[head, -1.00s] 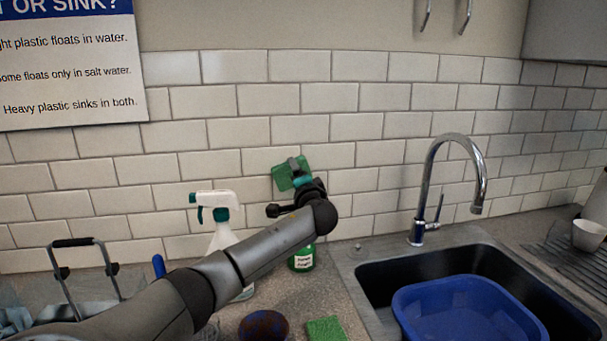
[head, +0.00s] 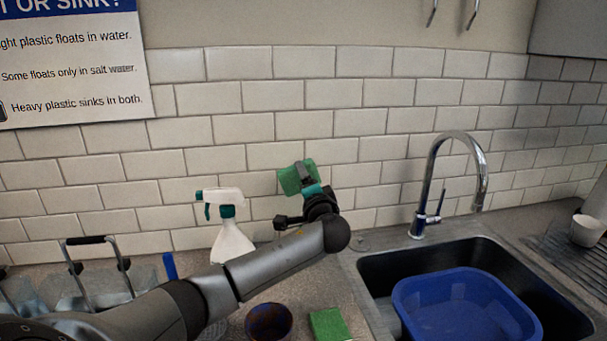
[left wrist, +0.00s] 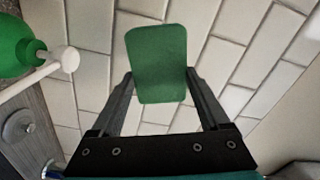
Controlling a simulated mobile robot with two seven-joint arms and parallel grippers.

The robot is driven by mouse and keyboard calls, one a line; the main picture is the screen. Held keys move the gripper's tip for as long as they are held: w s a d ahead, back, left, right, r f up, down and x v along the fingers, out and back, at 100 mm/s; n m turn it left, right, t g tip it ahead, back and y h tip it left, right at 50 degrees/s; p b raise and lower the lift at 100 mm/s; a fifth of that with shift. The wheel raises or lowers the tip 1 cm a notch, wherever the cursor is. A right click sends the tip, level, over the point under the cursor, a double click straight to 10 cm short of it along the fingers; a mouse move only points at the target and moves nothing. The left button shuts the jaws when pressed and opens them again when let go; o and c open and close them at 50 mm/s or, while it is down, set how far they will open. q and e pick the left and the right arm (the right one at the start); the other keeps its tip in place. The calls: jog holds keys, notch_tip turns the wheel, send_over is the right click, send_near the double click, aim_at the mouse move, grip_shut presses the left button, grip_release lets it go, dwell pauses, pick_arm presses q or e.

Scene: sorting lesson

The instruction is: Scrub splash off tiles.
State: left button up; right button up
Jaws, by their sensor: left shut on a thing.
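A green scrub pad (head: 289,182) is held up at the white tile wall (head: 375,149). My left gripper (head: 306,176) is shut on it; the pad also shows between the two fingers in the left wrist view (left wrist: 158,62). The pad's face is turned to the tiles and looks close to them, but I cannot tell whether it touches. No splash shows on the visible tiles; the patch behind the pad and gripper is hidden. My right gripper is not in view.
A green bottle (left wrist: 12,45) shows in the left wrist view. A bowl (head: 268,322) and a green sponge (head: 328,325) lie in front. The tap (head: 428,185) and blue basin (head: 465,305) are right.

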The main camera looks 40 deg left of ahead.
pick_arm(q)
jog(key=shift+d, duration=0.1)
jog(key=p+v, duration=0.1)
jog(key=v, duration=0.2)
dwell(0.4)
jog(key=shift+w, duration=0.1)
dwell(0.3)
jog(key=w+a+b, duration=0.1)
jog(key=w+a+f+b, duration=0.1)
jog(key=a+b, duration=0.1)
jog(key=shift+w+a+f, duration=0.25)
jog(key=shift+w+a, duration=0.05)
jog(key=shift+w+a+b, duration=0.4)
jog(key=shift+a+b, duration=0.05)
jog(key=shift+a, duration=0.05)
jog(key=shift+b+x, duration=1.05)
jog(key=shift+x, duration=0.55)
